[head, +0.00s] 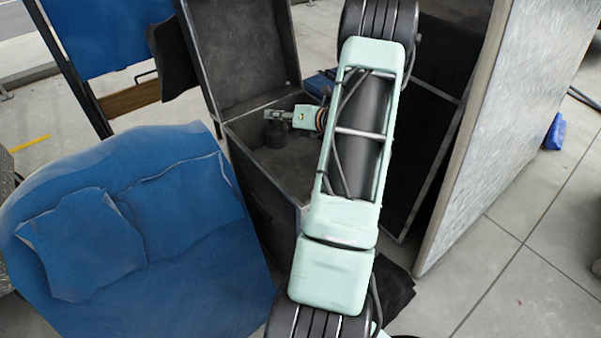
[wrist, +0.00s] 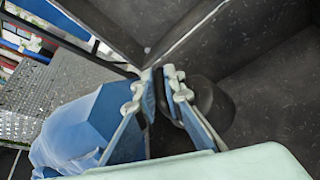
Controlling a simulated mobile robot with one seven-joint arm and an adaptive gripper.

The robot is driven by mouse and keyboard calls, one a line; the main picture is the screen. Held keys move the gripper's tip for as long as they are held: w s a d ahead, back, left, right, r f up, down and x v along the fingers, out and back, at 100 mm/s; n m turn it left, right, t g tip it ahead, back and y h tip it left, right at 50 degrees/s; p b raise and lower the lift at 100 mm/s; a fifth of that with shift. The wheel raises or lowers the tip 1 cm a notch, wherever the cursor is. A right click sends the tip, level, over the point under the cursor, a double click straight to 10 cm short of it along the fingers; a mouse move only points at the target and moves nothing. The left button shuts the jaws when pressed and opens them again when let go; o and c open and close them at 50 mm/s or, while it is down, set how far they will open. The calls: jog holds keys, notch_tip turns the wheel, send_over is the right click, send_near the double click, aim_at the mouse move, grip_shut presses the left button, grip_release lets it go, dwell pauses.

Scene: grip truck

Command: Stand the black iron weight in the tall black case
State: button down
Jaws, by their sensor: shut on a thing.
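The tall black case (head: 215,105) stands open in the middle of the head view, its lid raised at the back. My gripper (head: 272,115) reaches in from the right, over the case's opening. It is shut on the black iron weight (head: 276,134), which hangs just below the fingers. In the wrist view my gripper (wrist: 163,88) has its fingers close together, with the dark, rounded weight (wrist: 213,104) beside and behind the right finger. The weight looks roughly upright. I cannot tell whether its base touches the case floor.
A blue padded cover (head: 140,220) lies left of the case. A large pale panel (head: 510,130) stands on the right, next to dark shelving. A small blue thing (head: 320,84) sits by the case's back right. Open paving (head: 520,270) lies at the lower right.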

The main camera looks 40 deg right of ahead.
aim_at(282, 129)
jog(key=f+b, duration=0.1)
jog(key=f, duration=0.1)
jog(key=d+f+b, duration=0.1)
jog(key=f, duration=0.1)
jog(key=d+f+b, duration=0.1)
jog(key=f, duration=0.1)
jog(key=shift+s+d+f, duration=0.1)
jog(key=shift+d+f, duration=0.05)
jog(key=shift+f, duration=0.05)
jog(key=shift+h, duration=0.3)
jog(key=shift+f+b, duration=0.7)
jog(key=shift+f, duration=1.8)
jog(key=c, duration=2.4)
grip_release()
jog(key=shift+s+f+m, duration=0.15)
jog(key=shift+f+m, duration=0.15)
jog(key=o, duration=0.4)
jog(key=shift+r, duration=0.1)
jog(key=p+v, duration=0.2)
jog(key=v, duration=0.5)
jog(key=shift+s, duration=0.25)
